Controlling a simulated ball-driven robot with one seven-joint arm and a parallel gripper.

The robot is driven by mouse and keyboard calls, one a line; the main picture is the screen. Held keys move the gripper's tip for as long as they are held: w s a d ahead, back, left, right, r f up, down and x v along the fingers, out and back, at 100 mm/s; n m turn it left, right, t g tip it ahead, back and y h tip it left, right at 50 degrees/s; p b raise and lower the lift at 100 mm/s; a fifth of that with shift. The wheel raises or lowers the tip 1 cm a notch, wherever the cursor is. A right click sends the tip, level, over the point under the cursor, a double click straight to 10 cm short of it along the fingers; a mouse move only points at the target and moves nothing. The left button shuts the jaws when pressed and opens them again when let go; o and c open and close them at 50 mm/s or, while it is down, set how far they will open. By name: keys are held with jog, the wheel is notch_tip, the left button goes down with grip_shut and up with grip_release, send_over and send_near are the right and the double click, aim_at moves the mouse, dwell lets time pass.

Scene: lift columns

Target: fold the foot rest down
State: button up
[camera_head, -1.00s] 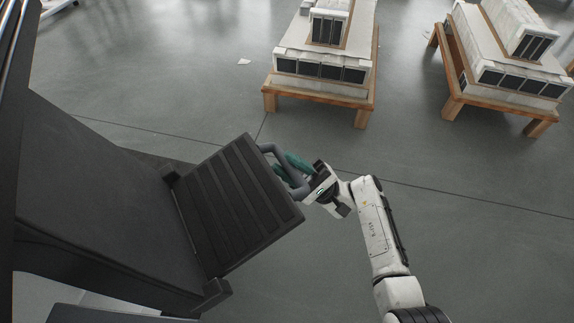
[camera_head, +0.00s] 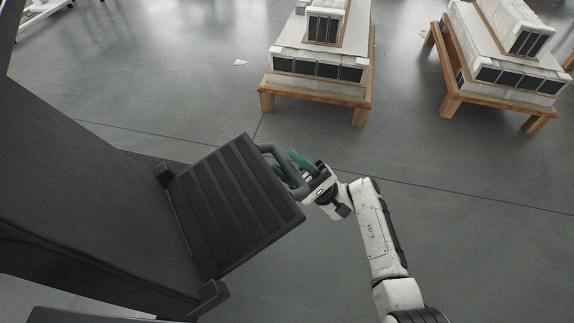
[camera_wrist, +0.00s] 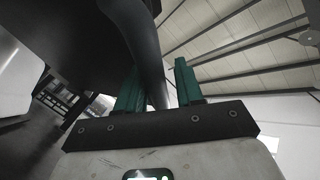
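The foot rest (camera_head: 235,205) is a dark ribbed panel, tilted up from the end of a dark platform (camera_head: 85,190). A grey loop handle (camera_head: 270,149) sticks out from its far edge; in the wrist view its bar (camera_wrist: 143,45) runs down between the fingers. My gripper (camera_head: 292,170) has green fingers and is at the handle, to the right of the foot rest. In the wrist view my gripper (camera_wrist: 160,88) is open, with a gap between the bar and the right finger. Whether the bar touches the left finger I cannot tell.
Two wooden stands, one at the top middle (camera_head: 315,95) and one at the top right (camera_head: 490,108), carry white and dark block-like units. They are well apart from my arm. The grey floor (camera_head: 480,240) right of my arm is clear.

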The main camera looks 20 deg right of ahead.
jog(key=s+d+f+b, duration=0.1)
jog(key=s+f+b, duration=0.2)
jog(key=f, duration=0.7)
jog(key=shift+s+d+g, duration=0.3)
jog(key=shift+s+d, duration=0.1)
jog(key=shift+s, duration=0.35)
